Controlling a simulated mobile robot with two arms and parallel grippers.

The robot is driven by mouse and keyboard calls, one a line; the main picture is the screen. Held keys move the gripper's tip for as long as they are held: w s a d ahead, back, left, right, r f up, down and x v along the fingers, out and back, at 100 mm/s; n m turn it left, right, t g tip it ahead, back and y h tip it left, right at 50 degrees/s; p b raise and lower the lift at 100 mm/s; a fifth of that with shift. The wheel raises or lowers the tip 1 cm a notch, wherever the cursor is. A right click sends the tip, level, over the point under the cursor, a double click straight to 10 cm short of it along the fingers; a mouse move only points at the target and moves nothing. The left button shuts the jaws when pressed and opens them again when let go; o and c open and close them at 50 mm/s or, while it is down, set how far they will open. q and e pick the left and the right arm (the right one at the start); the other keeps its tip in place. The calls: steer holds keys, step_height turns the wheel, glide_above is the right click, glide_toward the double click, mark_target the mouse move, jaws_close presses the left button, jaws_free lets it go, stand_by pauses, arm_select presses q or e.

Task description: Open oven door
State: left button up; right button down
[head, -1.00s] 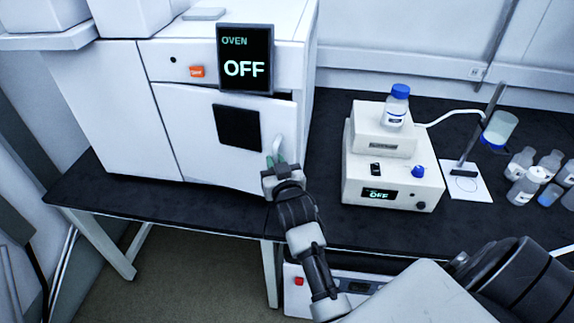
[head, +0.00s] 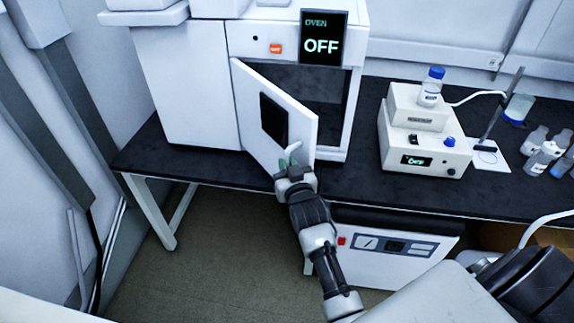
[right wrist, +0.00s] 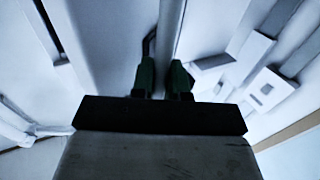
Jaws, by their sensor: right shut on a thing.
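The white oven (head: 235,37) stands on the black bench, with a display (head: 320,38) reading OFF. Its door (head: 301,120), with a dark window, hinges at the left and is swung partly open. The dark oven interior shows behind it. My right gripper (head: 289,163) is shut on the door handle (head: 293,149) near the door's free edge. In the right wrist view the green fingertips (right wrist: 163,77) are on either side of the pale handle bar. My left gripper is not in view.
A white device (head: 425,135) with a blue-capped bottle (head: 431,87) stands right of the oven. Several small bottles (head: 543,155) are at the far right. A white unit (head: 390,245) sits below the bench. The floor (head: 215,255) in front is clear.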

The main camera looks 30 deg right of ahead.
steer(key=shift+a+r, duration=0.15)
steer(key=shift+a, duration=0.05)
steer(key=c, duration=1.4)
jaws_free()
steer(key=shift+w, duration=0.1)
steer(key=shift+o, duration=1.3)
steer(key=shift+w, duration=0.1)
steer(key=b+v, duration=0.2)
steer(key=v, duration=0.8)
steer(key=shift+s, duration=0.4)
